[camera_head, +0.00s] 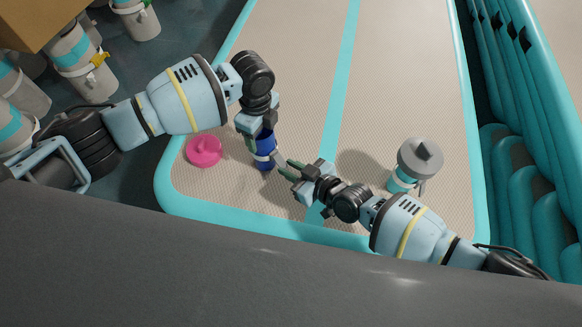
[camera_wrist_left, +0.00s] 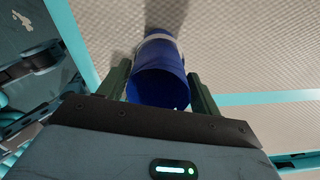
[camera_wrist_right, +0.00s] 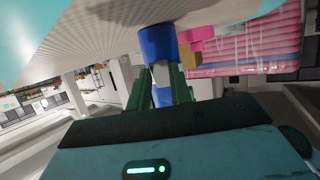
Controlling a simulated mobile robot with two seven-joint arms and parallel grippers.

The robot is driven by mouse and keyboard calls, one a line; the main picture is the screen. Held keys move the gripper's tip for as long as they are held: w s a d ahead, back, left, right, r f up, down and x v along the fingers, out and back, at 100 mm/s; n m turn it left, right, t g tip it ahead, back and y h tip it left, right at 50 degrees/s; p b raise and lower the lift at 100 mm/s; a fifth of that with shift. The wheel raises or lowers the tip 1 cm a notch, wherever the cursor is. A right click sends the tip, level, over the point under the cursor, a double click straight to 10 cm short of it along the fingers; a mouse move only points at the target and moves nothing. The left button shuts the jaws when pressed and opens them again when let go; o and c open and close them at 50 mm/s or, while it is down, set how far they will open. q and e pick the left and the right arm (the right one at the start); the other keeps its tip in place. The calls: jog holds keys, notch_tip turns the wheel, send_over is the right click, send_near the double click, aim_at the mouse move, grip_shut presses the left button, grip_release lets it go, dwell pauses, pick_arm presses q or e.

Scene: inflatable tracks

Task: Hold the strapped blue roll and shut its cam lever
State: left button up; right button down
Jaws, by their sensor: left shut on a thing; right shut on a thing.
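The blue roll (camera_head: 265,150) stands on the beige track with a pale strap around it. My left gripper (camera_head: 262,134) reaches down from above and is shut on the roll. In the left wrist view the roll (camera_wrist_left: 158,85) sits between both fingers. My right gripper (camera_head: 284,168) comes in from the right, low beside the roll. In the right wrist view its fingers close on a pale grey piece, seemingly the cam lever (camera_wrist_right: 162,76), in front of the blue roll (camera_wrist_right: 158,43). The lever's exact angle is hard to tell.
A pink disc (camera_head: 204,151) lies on the track left of the roll. A grey-topped pump-like canister (camera_head: 420,158) stands near my right forearm. Turquoise tubes (camera_head: 500,130) edge the right side. Several white canisters (camera_head: 90,70) stand at upper left. The track's far part is clear.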

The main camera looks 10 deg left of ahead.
jog(key=shift+a+r, duration=0.25)
jog(key=c, duration=1.4)
grip_release()
jog(key=shift+c, duration=0.2)
jog(key=shift+o, duration=1)
jog(key=shift+d+f, duration=0.1)
jog(key=shift+d, duration=0.1)
jog(key=shift+d, duration=0.1)
jog(key=shift+s+d, duration=0.35)
jog(key=shift+d, duration=0.2)
jog(key=v, duration=1)
jog(key=shift+d+r, duration=0.15)
jog(key=shift+r, duration=0.25)
jog(key=shift+s, duration=0.1)
